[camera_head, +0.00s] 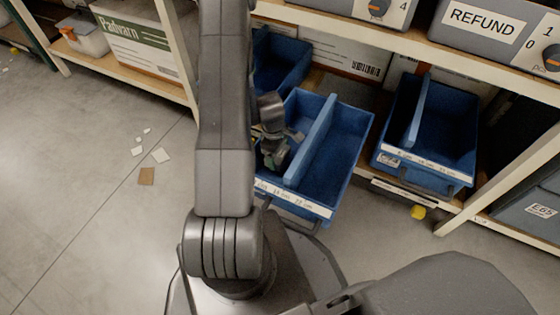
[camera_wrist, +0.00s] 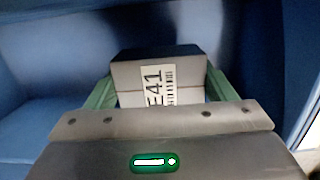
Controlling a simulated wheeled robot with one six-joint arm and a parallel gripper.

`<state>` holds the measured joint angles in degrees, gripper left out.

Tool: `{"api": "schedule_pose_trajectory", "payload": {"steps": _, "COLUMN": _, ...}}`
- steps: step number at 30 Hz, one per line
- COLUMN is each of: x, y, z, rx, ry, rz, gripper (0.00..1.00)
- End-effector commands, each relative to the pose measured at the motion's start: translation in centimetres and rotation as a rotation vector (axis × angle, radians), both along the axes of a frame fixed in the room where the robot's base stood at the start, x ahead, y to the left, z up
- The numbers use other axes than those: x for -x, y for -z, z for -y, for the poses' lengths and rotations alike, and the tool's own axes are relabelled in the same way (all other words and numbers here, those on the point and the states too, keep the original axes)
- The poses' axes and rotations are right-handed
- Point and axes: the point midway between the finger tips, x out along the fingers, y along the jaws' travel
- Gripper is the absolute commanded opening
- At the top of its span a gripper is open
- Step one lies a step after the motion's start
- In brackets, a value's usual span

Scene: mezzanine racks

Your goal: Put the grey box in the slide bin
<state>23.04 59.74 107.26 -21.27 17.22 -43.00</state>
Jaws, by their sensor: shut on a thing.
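The slide bin (camera_head: 345,150) is a blue drawer-like bin pulled out from the low shelf, with a divider down its middle and a white label strip on its front. My gripper (camera_head: 275,150) is down in its left compartment. In the wrist view the green fingers of my gripper (camera_wrist: 160,90) are shut on the grey box (camera_wrist: 130,75), one on each side. The box has a dark face and a pale face with a white "E41" label. Blue bin walls surround it in that view. I cannot tell whether the box touches the bin floor.
Another blue bin (camera_head: 440,130) stands to the right, and one more (camera_head: 280,65) is behind on the left. A shelf board (camera_head: 400,40) runs above the bins.

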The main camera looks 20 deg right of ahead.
Motion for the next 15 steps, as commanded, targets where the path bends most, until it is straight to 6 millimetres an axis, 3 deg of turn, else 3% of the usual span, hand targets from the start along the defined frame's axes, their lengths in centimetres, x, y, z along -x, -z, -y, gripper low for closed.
{"api": "schedule_pose_trajectory", "payload": {"steps": 6, "x": 0.0, "y": 3.2, "z": 0.0, "rx": -0.001, "ry": 0.000, "rz": -0.001, "gripper": 0.53}}
{"api": "schedule_pose_trajectory", "payload": {"steps": 15, "x": 0.0, "y": 3.3, "z": 0.0, "rx": 0.000, "ry": 0.000, "rz": 0.000, "gripper": 0.53}}
